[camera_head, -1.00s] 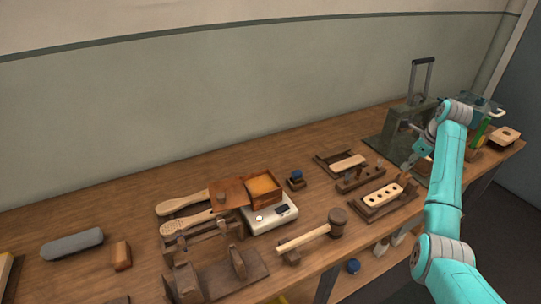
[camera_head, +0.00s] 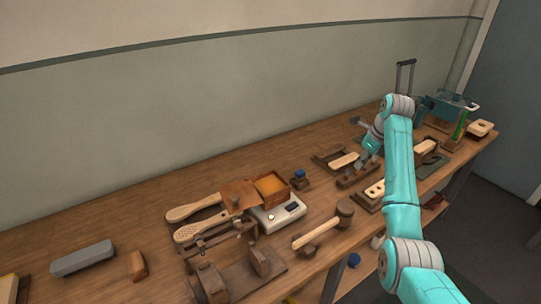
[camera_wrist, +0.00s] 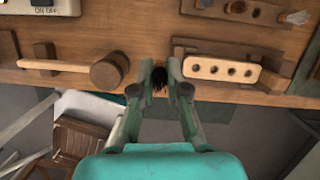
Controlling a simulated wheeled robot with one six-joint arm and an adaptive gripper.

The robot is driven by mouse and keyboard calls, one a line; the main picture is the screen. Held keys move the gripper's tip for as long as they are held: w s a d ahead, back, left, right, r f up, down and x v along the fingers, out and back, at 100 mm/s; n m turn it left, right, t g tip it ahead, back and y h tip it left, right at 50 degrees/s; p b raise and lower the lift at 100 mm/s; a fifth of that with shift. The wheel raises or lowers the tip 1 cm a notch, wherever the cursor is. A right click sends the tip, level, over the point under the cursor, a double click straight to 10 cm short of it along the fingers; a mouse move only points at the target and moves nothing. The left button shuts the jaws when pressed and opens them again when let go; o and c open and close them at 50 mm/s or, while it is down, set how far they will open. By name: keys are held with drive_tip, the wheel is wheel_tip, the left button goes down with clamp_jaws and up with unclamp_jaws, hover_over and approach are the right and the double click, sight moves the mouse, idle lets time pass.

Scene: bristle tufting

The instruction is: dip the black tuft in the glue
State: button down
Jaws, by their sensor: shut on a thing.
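A black tuft (camera_wrist: 159,79) is held between the fingertips of my gripper (camera_wrist: 159,72), bristles showing, in the wrist view. In the head view my gripper (camera_head: 366,164) is over the bench near the wooden tuft rack, and the tuft is too small to make out. I cannot tell for certain which vessel holds the glue. A small blue-topped pot (camera_head: 300,175) stands left of my gripper.
A mallet (camera_wrist: 105,70) lies left of my gripper. A pale brush block with several holes (camera_wrist: 222,70) sits in a holder at right. The wooden rack (camera_wrist: 240,10) is behind it. The bench's front edge is near; bare bench (camera_head: 180,171) lies at the back left.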

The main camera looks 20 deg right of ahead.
drive_tip(key=w+a+r+n, duration=0.1)
drive_tip(key=w+a, duration=0.2)
drive_tip(key=a, duration=0.7)
drive_tip(key=w+a+r+n, duration=0.1)
drive_tip(key=w+a, duration=0.1)
drive_tip(key=a, duration=0.8)
drive_tip(key=w+a+r+n, duration=0.1)
drive_tip(key=w+a, duration=0.2)
drive_tip(key=a, duration=0.7)
drive_tip(key=shift+y, duration=0.4)
drive_tip(key=shift+s+d+f, duration=0.1)
drive_tip(key=shift+f, duration=1.95)
drive_tip(key=shift+s+d+f, duration=0.1)
drive_tip(key=shift+f, duration=1.95)
drive_tip(key=shift+r, duration=0.1)
wheel_tip(320, 180, up, 7)
drive_tip(key=shift+r, duration=0.15)
